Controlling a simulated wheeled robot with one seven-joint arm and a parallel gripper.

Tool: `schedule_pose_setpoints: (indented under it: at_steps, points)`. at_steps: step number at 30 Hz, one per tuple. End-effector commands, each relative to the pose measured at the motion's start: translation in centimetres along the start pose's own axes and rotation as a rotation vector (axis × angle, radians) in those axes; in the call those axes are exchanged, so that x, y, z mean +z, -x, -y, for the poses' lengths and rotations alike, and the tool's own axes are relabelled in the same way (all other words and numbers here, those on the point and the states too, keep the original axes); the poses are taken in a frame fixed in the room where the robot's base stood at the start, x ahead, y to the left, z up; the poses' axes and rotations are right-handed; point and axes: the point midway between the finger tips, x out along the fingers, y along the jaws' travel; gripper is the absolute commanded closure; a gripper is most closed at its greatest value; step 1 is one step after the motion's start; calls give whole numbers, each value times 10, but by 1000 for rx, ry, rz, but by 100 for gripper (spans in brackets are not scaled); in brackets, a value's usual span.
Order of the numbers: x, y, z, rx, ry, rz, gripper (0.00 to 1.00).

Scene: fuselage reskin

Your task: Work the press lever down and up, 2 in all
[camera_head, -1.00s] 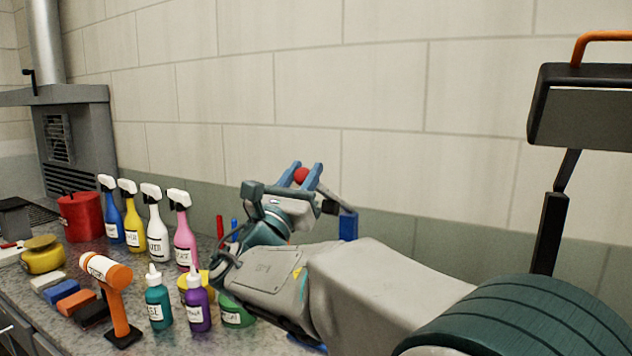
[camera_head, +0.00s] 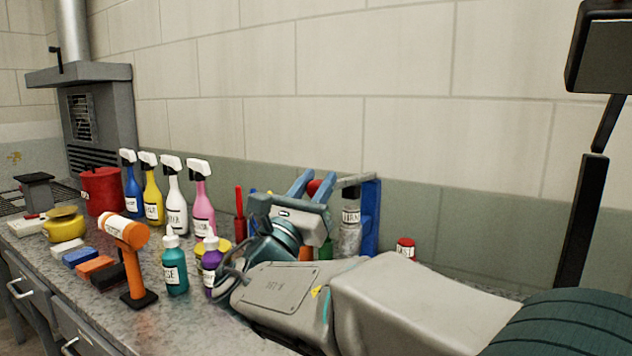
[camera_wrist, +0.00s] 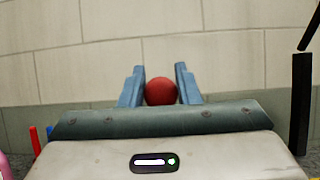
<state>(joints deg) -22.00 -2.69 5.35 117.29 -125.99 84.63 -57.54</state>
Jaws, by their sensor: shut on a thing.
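My gripper (camera_head: 309,184) is at the middle of the head view, low over the bench, with its two blue fingers on either side of the red ball knob (camera_head: 317,187). In the wrist view the red ball (camera_wrist: 160,91) sits between the fingers (camera_wrist: 159,84), which are shut on it. A blue upright post (camera_head: 371,216), apparently part of the press, stands just right of my gripper. The lever's arm and the rest of the press are hidden behind my wrist and forearm.
Spray bottles (camera_head: 201,200) stand left of my arm along the wall. An orange hammer-like tool (camera_head: 131,262) and small squeeze bottles (camera_head: 174,266) stand nearer. A labelled canister (camera_head: 350,232) is beside the blue post. A red-capped jar (camera_head: 405,248) is farther right.

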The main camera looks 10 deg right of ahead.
Motion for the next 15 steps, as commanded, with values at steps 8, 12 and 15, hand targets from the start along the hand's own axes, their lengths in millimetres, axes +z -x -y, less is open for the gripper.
schedule_pose_setpoints:
  at_steps: [8, 12, 15]
  points:
    - [-3, 1, -1, 2, 2, -5, 100]
    - [-3, 1, -1, 2, 3, -5, 60]
    - [-2, 1, 0, 1, 2, -4, 49]
